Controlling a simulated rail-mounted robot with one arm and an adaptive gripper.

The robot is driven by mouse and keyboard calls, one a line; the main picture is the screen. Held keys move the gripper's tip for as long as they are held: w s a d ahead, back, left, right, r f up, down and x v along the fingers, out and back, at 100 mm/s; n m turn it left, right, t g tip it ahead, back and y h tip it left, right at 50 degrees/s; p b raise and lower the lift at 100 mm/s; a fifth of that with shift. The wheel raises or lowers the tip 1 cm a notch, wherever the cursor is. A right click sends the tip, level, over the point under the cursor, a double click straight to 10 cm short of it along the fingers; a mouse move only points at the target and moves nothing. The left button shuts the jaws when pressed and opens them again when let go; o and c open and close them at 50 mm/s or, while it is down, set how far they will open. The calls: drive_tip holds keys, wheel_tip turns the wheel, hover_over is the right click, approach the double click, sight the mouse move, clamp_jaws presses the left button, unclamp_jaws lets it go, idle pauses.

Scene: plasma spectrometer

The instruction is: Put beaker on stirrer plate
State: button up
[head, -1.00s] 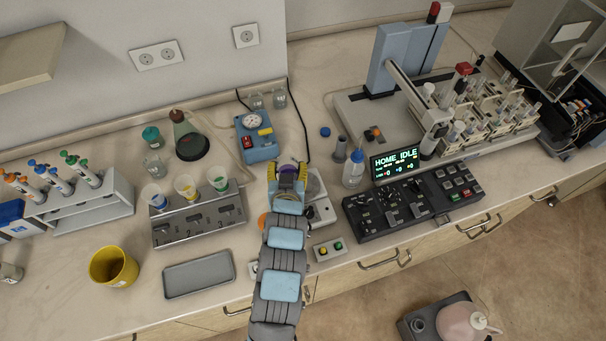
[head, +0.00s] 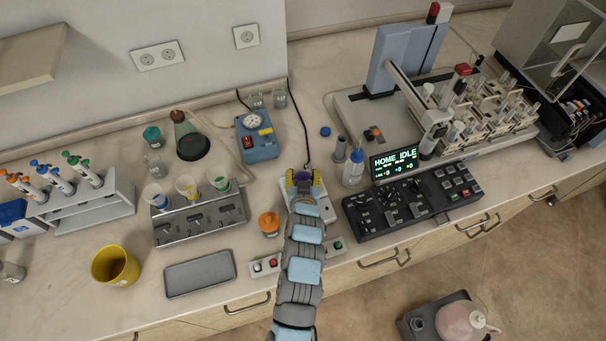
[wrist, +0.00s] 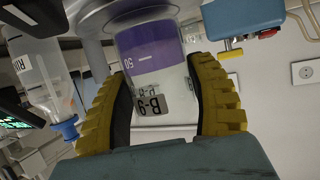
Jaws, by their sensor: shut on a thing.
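A beaker (wrist: 150,55) with purple liquid and a B-9 label is between the yellow fingers of my gripper (wrist: 165,105) in the wrist view, which shows it inverted. My gripper (head: 303,182) is shut on it. In the head view the gripper and arm hide most of the beaker. The pale stirrer plate (head: 326,208) is directly below and around the gripper, partly covered by my arm. In the wrist view a pale surface lies at the beaker's base; I cannot tell whether they touch.
A blue box with a gauge (head: 257,135) stands behind left. A wash bottle (head: 353,168) stands close on the right, beside the black control panel (head: 412,198). An orange-topped container (head: 269,223) is at front left. A grey tray (head: 200,274) lies farther left.

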drive_tip(key=shift+w+f, duration=0.1)
drive_tip(key=shift+f, duration=0.1)
drive_tip(key=o, duration=1.2)
drive_tip(key=shift+o, duration=0.2)
drive_tip(key=shift+r, duration=0.1)
